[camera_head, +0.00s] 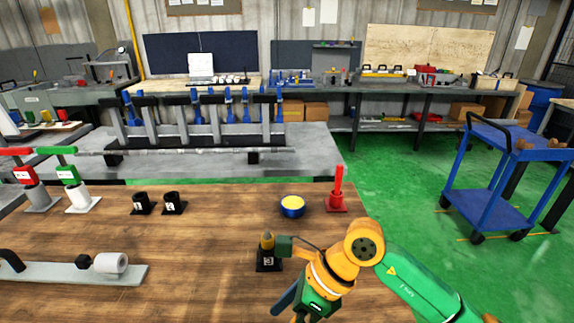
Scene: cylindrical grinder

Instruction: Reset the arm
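My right arm (420,290), green and orange, comes in from the lower right and bends down over the wooden table. Its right gripper (286,247) is partly hidden by the wrist; a green block at its end sits right beside a black holder (268,262). A small piece with a yellow-orange tip (267,240) stands upright in that holder. I cannot tell whether the gripper touches this piece or whether its fingers are open or shut. My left gripper is not in view.
On the table (200,250) stand two black holders (141,203), a blue bowl with yellow inside (293,206), a red post (337,190), red and green gauges (68,176) and a white roll (109,263). A blue cart (490,205) stands right. The table's middle is clear.

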